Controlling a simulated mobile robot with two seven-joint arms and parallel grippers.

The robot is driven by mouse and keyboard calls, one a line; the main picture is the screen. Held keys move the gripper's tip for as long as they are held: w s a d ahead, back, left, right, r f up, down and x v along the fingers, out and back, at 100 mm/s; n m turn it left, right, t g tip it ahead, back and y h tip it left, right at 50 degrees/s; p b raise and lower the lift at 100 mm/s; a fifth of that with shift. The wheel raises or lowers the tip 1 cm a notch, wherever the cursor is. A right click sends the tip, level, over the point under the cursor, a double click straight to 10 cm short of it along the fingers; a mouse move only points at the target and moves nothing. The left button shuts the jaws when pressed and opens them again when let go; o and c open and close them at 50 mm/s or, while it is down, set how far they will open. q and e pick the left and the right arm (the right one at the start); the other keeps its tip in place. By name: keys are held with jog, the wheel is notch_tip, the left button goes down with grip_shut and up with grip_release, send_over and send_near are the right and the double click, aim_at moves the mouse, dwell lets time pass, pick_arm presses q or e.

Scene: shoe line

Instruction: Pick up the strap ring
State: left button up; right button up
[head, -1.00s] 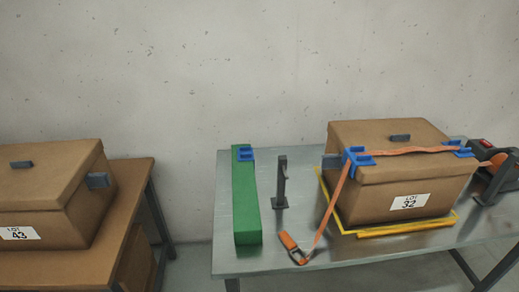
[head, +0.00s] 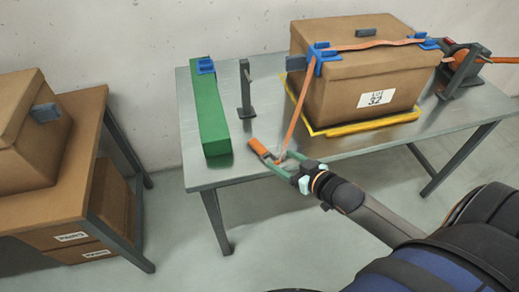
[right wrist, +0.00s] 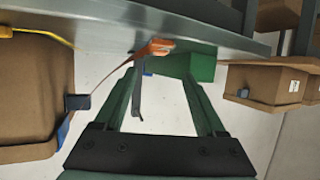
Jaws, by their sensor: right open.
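The strap ring (head: 281,157) hangs at the free end of an orange strap (head: 297,110), by the front edge of the metal table; an orange piece (head: 258,147) is beside it. My right gripper (head: 272,155) is open at that end, and its fingers partly hide the ring. In the right wrist view the orange strap end (right wrist: 155,47) lies just beyond and between the open fingertips (right wrist: 160,62). I cannot tell whether either finger touches it. My left gripper is not in view.
The strap crosses a lidded brown box (head: 345,90) with blue corner guards on a yellow frame (head: 375,126). A green block (head: 210,115) and a dark post (head: 245,90) stand left of it. A ratchet device (head: 463,65) is at the right. Another table (head: 85,120) holds boxes.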

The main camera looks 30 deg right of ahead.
aim_at(261, 149)
jog(key=shift+b+x, duration=0.55)
jog(key=shift+x, duration=4.1)
jog(key=shift+a+f, duration=0.1)
jog(key=shift+c, duration=0.3)
jog(key=shift+s, duration=0.1)
grip_shut()
